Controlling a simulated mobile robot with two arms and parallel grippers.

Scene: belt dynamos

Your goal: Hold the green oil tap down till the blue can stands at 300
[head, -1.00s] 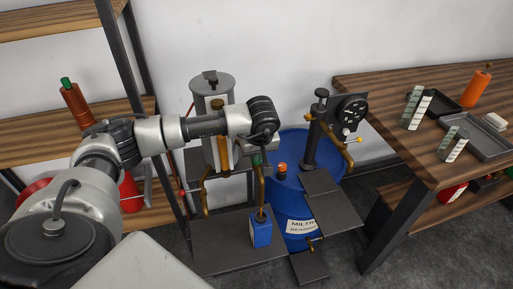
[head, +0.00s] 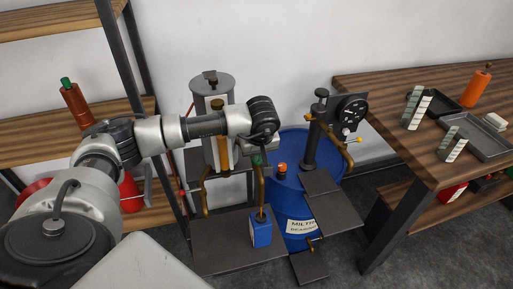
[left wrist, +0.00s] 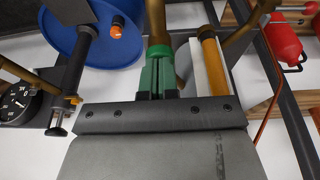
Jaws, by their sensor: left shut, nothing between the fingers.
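The blue can (head: 261,231) stands upright on a dark plate under a brass spout pipe (head: 261,190); no level mark on it is readable. The green oil tap (head: 257,160) is a small green patch just below my left gripper (head: 260,148). In the left wrist view the green tap (left wrist: 157,68) lies straight ahead of the shut fingers of my left gripper (left wrist: 158,94). The fingertips appear at the tap, but firm contact cannot be told. Nothing is between the fingers. My right gripper is not in view.
A grey tank (head: 212,92) with an amber sight tube stands behind my arm. A blue drum (head: 302,226) and a post with a black dial (head: 350,110) are at right. A wooden table (head: 440,100) with trays stands further right, a shelf (head: 60,140) at left.

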